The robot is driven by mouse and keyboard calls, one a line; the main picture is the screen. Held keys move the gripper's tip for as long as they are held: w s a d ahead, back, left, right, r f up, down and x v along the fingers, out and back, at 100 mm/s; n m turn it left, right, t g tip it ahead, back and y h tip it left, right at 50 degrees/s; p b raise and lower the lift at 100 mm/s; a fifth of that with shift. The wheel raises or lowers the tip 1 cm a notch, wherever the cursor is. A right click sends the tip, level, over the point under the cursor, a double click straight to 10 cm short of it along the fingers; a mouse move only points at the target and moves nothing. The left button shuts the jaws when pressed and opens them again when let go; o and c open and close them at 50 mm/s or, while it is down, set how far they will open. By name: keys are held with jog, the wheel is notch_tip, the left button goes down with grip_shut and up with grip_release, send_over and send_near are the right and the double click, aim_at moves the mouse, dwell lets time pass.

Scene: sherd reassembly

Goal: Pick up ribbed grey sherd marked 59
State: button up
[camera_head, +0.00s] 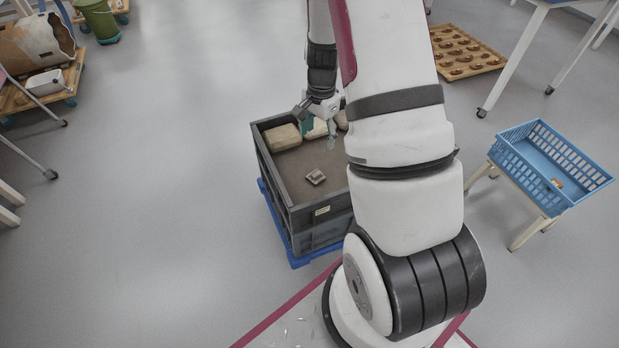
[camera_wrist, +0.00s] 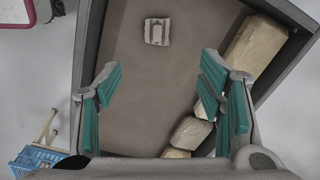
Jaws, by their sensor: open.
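The grey sherd (camera_head: 316,177) lies on the brown floor of a dark grey crate (camera_head: 259,153), towards its near side. In the wrist view the sherd (camera_wrist: 157,31) shows near the top, small and pale grey; I cannot read a mark on it. My gripper (camera_head: 328,128) is above the far part of the crate. In the wrist view my gripper (camera_wrist: 160,95) has its green-padded fingers wide apart, with only bare crate floor between them. The sherd is beyond the fingertips and nothing touches it.
Several tan blocks, one of them a long block (camera_wrist: 252,46), lie along the crate's wall. The crate stands on a blue base (camera_head: 296,262). A blue basket (camera_head: 552,165) stands on a stand at the right. Floor left of the crate is clear.

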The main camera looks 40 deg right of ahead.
jog(key=b, duration=0.3)
send_over(318, 173)
jog(key=shift+m, duration=0.3)
jog(key=f, duration=1.1)
jog(key=shift+s+d, duration=0.1)
jog(key=shift+d, duration=0.2)
jog(key=shift+a+f+b, duration=0.15)
jog(key=shift+f+b, duration=0.7)
jog(key=shift+f, duration=0.55)
jog(key=shift+a+f+b, duration=0.1)
jog(key=shift+f+b, duration=0.75)
jog(key=shift+f, duration=0.5)
jog(key=c, duration=1.1)
